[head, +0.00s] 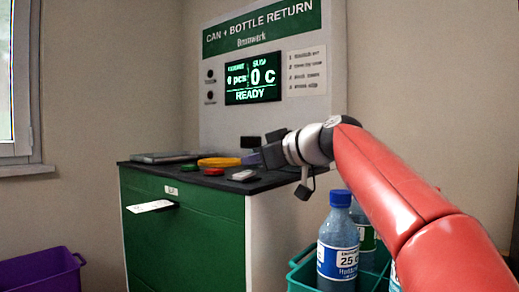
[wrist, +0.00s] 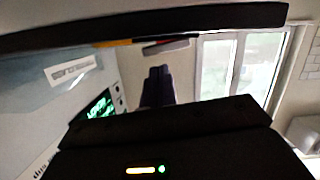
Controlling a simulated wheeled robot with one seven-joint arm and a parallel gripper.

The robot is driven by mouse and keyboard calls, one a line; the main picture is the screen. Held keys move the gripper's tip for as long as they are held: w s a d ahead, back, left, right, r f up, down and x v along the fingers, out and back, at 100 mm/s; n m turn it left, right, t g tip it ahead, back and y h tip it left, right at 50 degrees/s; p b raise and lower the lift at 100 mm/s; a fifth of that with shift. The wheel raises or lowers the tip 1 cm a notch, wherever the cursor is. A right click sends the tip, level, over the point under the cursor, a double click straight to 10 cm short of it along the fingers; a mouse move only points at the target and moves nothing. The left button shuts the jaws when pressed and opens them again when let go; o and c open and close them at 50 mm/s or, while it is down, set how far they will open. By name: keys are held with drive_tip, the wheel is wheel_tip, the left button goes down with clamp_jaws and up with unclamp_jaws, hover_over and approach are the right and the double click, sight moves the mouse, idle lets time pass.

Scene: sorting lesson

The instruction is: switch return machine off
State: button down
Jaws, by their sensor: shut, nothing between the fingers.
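The return machine (head: 222,121) has a grey upright panel with a green header over a dark worktop. Its lit display (head: 252,80) reads "0 pcs", "0 c" and "READY", and it shows at a slant in the wrist view (wrist: 97,107). Two small dark round controls, an upper one (head: 211,74) and a lower one (head: 210,97), sit left of the display; their labels are too small to read. My gripper (head: 258,157) is shut and empty, low in front of the panel and over the worktop's right part.
A yellow item (head: 220,162) and a white item (head: 243,175) lie on the worktop (head: 195,182). A white card (head: 150,206) sticks out of the green cabinet front. Bottles (head: 338,246) stand in a teal crate (head: 303,277) at right. A purple crate (head: 45,272) stands at left.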

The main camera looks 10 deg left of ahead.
drive_tip(key=shift+f, duration=0.5)
drive_tip(key=shift+w+d+f+m, duration=0.15)
drive_tip(key=shift+w+f+m, duration=0.05)
drive_tip(key=shift+f+m, duration=0.3)
